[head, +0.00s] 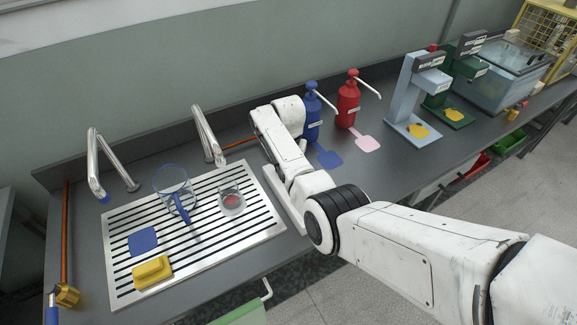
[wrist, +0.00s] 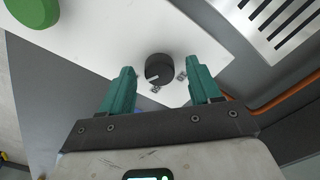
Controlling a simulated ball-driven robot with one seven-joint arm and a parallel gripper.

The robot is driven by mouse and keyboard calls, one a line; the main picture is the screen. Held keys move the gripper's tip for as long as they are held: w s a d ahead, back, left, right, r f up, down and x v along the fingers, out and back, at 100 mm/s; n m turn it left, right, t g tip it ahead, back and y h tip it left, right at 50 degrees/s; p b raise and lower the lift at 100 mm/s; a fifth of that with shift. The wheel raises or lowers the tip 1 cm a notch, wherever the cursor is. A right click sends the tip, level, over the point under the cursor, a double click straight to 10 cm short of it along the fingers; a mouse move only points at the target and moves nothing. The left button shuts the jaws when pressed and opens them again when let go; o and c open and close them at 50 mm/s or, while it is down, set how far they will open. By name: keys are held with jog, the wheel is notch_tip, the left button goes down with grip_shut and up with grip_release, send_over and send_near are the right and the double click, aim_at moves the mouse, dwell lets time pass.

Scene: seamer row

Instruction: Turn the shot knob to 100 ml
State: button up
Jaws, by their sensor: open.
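A round black knob (wrist: 160,68) stands on a white panel (wrist: 95,40) in the wrist view, with a pale mark on its face and small labels beside it, too small to read. I take it for the shot knob. My gripper (wrist: 160,84) is open, its two teal fingers on either side of the knob in the picture, with gaps on both sides. I cannot tell how far the fingertips are from the panel. In the head view my white arm reaches over the counter and hides the knob; the fingers do not show there.
A green round part (wrist: 32,12) sits at the wrist view's upper left. In the head view, a slotted drain tray (head: 205,243) lies left of my arm, and blue (head: 312,118) and red (head: 348,105) pump bottles stand behind it. An orange pipe (wrist: 280,98) runs nearby.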

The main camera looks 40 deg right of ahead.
notch_tip(320, 180, up, 11)
jog(key=b, duration=0.1)
dwell(0.5)
jog(key=shift+f, duration=0.15)
dwell(0.3)
